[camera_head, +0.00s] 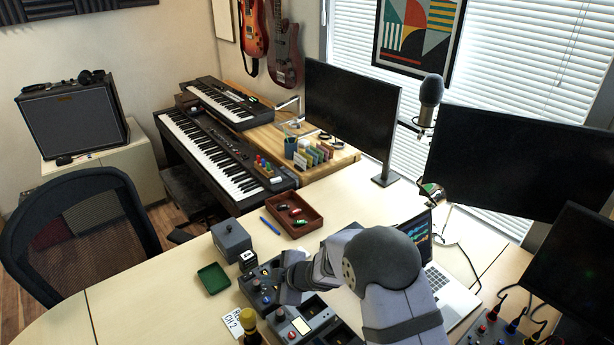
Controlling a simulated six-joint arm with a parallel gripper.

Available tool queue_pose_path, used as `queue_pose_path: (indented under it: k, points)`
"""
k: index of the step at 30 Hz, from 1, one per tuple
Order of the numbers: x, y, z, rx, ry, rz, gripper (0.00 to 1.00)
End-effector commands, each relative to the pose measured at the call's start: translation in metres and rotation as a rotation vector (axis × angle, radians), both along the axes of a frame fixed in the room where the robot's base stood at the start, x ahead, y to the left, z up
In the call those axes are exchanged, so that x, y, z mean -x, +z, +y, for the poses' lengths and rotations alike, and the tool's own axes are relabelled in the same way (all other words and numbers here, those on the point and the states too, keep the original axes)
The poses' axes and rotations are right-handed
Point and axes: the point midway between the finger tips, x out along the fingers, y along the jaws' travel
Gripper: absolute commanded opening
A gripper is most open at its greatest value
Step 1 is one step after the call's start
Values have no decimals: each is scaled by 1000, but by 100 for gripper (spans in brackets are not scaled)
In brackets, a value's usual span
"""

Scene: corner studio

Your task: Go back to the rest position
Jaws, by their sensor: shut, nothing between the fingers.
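My grey arm comes in from the lower right, and its large rounded joint covers part of the desk. My gripper (288,290) is at the left end of the arm, low over the pedals on the desk. It is shut and holds nothing that I can see. Its fingertips are small and partly hidden by the arm. A dark pedal with knobs (259,287) is just left of it. Another pedal with a pale top (301,325) is just below it in the picture.
A grey box (231,238), a green tray (213,279) and a brown tray (281,222) with small items stand left and behind. A laptop (450,293) is right of my arm. A microphone (429,95) and monitors (349,112) stand behind. The left desk surface (140,290) is clear.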

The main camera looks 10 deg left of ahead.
Motion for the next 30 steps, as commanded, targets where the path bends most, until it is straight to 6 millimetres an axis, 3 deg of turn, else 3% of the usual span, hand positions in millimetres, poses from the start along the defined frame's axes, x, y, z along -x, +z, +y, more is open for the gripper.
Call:
queue_pose_path:
  k: [5, 8, 11, 15, 19, 24, 27, 30]
  points:
    - [-17, 21, -48, 31, -186, 19, 0]
    - [-22, 36, -99, 59, -373, 56, 0]
    - [-12, 52, -162, 89, -602, 121, 0]
    - [35, 67, -245, 121, -932, 261, 0]
    - [102, 75, -299, 129, -1209, 431, 0]
    - [190, 80, -327, 114, -1472, 661, 0]
    - [228, 82, -328, 99, -1565, 770, 0]
    - [253, 82, -325, 87, -1620, 846, 0]
